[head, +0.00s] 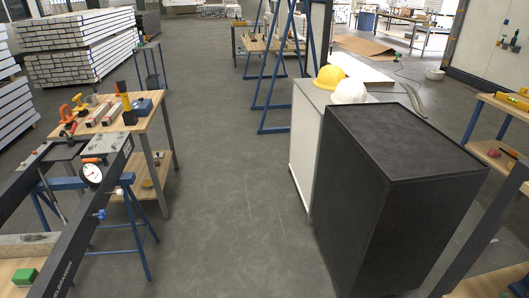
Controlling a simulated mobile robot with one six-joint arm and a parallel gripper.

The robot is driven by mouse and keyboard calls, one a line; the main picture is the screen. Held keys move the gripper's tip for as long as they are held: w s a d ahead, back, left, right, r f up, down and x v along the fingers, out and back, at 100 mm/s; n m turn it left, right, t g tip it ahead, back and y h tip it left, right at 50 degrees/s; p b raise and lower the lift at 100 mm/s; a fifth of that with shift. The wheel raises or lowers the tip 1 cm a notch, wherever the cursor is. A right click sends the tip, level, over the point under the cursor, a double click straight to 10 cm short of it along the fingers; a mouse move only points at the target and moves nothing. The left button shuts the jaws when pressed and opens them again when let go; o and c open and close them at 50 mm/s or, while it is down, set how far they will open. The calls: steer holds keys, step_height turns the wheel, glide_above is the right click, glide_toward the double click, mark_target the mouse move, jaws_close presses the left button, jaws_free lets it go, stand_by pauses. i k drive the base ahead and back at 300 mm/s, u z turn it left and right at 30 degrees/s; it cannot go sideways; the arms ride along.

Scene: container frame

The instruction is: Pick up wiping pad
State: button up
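I cannot pick out a wiping pad for certain. A small green block-like item (25,277) lies at the bottom left on a low wooden surface, and I cannot tell whether it is the pad. My gripper is not in view, so its state and its distance from any item do not show.
A wooden workbench (152,121) at the left carries several tools and blocks. A long black frame (85,225) stands in front of it. A tall black cabinet (410,145) stands at the right, beside a grey-white cabinet with yellow (330,77) and white (350,92) helmets. Floor (235,200) between is clear.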

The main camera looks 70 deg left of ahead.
mark_target(25, 277)
steer(key=u, duration=1.6)
steer(key=i, duration=0.5)
steer(key=u, duration=2.75)
steer(key=i, duration=1.65)
